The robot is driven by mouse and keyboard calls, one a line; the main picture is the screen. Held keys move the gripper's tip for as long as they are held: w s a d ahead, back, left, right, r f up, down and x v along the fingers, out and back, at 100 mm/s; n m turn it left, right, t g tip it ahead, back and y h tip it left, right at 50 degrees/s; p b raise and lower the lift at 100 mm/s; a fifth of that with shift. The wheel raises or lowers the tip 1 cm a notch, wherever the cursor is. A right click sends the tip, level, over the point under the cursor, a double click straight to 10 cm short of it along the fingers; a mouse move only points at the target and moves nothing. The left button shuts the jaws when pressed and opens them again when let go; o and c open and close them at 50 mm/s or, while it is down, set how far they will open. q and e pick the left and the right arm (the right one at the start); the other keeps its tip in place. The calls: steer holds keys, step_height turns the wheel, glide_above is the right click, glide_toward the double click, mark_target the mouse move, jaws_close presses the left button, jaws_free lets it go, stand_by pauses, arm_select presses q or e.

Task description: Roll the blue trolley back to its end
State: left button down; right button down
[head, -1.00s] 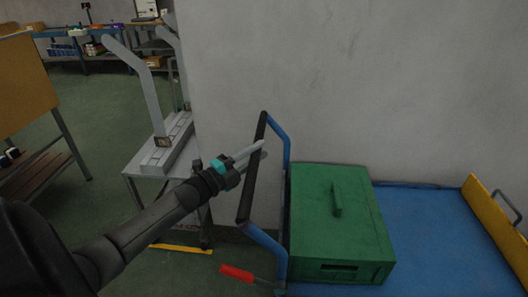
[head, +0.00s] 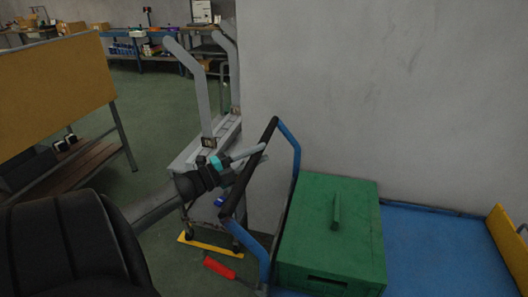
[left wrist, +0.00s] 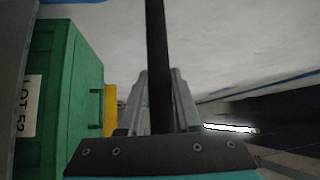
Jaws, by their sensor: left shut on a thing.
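The blue trolley (head: 425,255) stands along the wall at the right, its flat blue deck carrying a green box (head: 325,220). Its push handle (head: 263,150) has blue side tubes and a black bar, and rises at the trolley's left end. My left gripper (head: 250,154) is shut on the black bar. In the left wrist view the fingers (left wrist: 158,100) stand either side of the dark bar (left wrist: 156,40), with the green box (left wrist: 65,90) to the left. A red-ended lever (head: 218,267) sticks out low at the handle end. My right gripper is not in view.
A grey stand with bent metal posts (head: 195,85) is just left of the handle, close to it. A yellow strip (head: 210,247) lies on the floor below. A tan board (head: 55,90) stands at the left. Green floor (head: 150,110) is open between.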

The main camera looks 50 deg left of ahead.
arm_select(q)
steer(key=shift+s+a, duration=0.1)
steer(key=shift+a, duration=0.35)
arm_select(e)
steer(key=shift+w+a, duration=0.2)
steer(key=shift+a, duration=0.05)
arm_select(q)
steer(key=c, duration=1)
jaws_free()
steer(key=shift+s, duration=0.1)
steer(key=shift+o, duration=0.9)
steer(key=shift+s+a, duration=0.15)
steer(key=shift+s, duration=0.05)
steer(key=shift+o, duration=1.1)
steer(key=shift+w, duration=0.1)
steer(key=shift+d, duration=0.2)
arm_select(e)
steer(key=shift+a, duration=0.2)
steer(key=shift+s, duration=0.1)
